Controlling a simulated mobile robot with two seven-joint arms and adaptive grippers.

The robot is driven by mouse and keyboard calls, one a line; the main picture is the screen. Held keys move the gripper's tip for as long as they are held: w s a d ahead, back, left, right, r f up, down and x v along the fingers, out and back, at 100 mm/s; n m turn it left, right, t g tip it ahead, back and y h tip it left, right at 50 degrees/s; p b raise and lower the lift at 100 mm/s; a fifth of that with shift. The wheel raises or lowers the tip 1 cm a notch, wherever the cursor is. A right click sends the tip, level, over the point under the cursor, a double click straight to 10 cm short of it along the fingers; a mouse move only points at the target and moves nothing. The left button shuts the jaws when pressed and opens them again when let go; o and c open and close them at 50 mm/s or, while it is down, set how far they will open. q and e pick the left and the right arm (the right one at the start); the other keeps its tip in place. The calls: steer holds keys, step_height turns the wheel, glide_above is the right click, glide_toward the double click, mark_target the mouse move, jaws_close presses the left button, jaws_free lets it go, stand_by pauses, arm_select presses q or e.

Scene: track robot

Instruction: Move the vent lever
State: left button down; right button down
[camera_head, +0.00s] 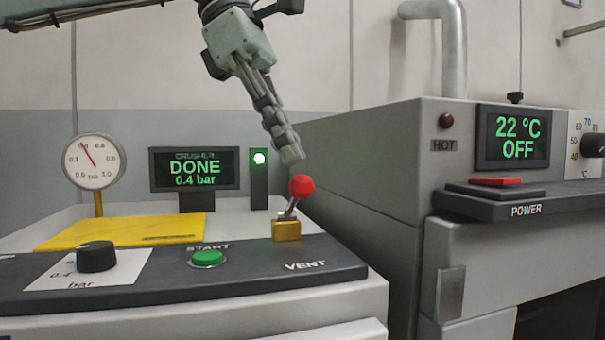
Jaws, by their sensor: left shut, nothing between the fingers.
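The vent lever (302,187) has a red knob on a short metal stem. It rises from a brass-coloured base (287,230) on the dark panel beside the VENT label, and the stem leans to the right. My left gripper (292,157) comes down from above with its fingers shut and empty. Its fingertips are just above the red knob; I cannot tell whether they touch it. My right gripper is not in view.
The panel also carries a green START button (207,259) and a black knob (97,257). Behind stand a round gauge (94,162) and a display (194,170) reading DONE, 0.4 bar. A grey oven (400,165) with a red POWER button (497,181) stands close on the right.

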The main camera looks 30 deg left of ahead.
mark_target(294, 202)
arm_select(q)
steer(key=shift+d+f, duration=0.1)
steer(key=shift+f, duration=0.1)
steer(key=shift+f, duration=0.1)
steer(key=shift+f+b, duration=1.15)
steer(key=shift+f, duration=1.05)
steer(key=shift+r, duration=0.2)
steer(key=a, duration=0.1)
steer(key=a+p, duration=0.1)
steer(key=s+p, duration=0.1)
steer(key=shift+a+r, duration=0.4)
steer(key=shift+r, duration=0.1)
